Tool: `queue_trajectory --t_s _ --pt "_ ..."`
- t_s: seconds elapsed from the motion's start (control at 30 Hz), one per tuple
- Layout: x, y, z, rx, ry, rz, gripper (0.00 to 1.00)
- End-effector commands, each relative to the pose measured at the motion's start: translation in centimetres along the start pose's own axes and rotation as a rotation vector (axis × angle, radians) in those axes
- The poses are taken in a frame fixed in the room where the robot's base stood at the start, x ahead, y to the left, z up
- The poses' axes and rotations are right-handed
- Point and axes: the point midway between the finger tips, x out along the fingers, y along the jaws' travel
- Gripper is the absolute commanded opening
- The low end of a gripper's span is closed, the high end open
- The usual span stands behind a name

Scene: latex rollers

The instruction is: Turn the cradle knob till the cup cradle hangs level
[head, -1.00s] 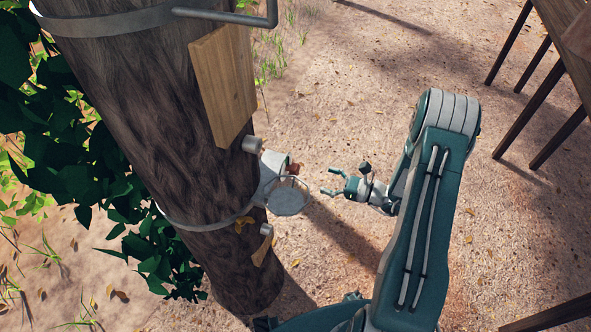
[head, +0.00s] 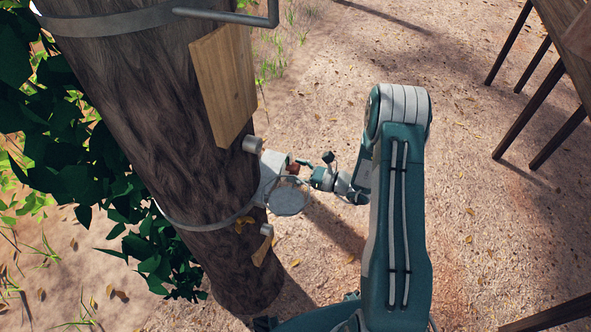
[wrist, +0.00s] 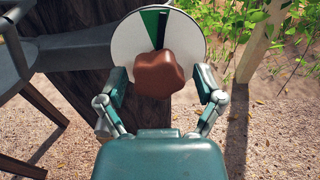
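The reddish-brown cradle knob (wrist: 160,74) is in the middle of the wrist view, in front of a white dial (wrist: 190,35). The dial has a green wedge at its top with a dark strip over the wedge's right part. My gripper (wrist: 162,83) is open, one finger on each side of the knob, with narrow gaps visible. In the head view my gripper (head: 306,170) is at the right of the knob (head: 293,168). The cup cradle (head: 287,203), a round grey ring and dish, hangs below the knob beside the trunk; its exact tilt is hard to tell.
A thick trunk (head: 160,130) carries a metal band (head: 120,22), a wooden board (head: 224,85) and a small spout-like peg (head: 252,144). Leaves (head: 75,180) crowd its left side. A dark wooden table's legs (head: 530,115) stand at the upper right. The ground between is open.

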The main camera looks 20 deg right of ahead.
Motion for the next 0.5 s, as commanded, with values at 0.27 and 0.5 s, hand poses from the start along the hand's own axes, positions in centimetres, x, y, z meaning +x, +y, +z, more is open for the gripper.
queue_trajectory --t_s 0.27,0.5 --pt "0.00 -0.04 0.02 -0.001 0.000 -0.001 0.11" --pt "0.01 -0.11 0.06 -0.107 -0.001 -0.001 0.11"
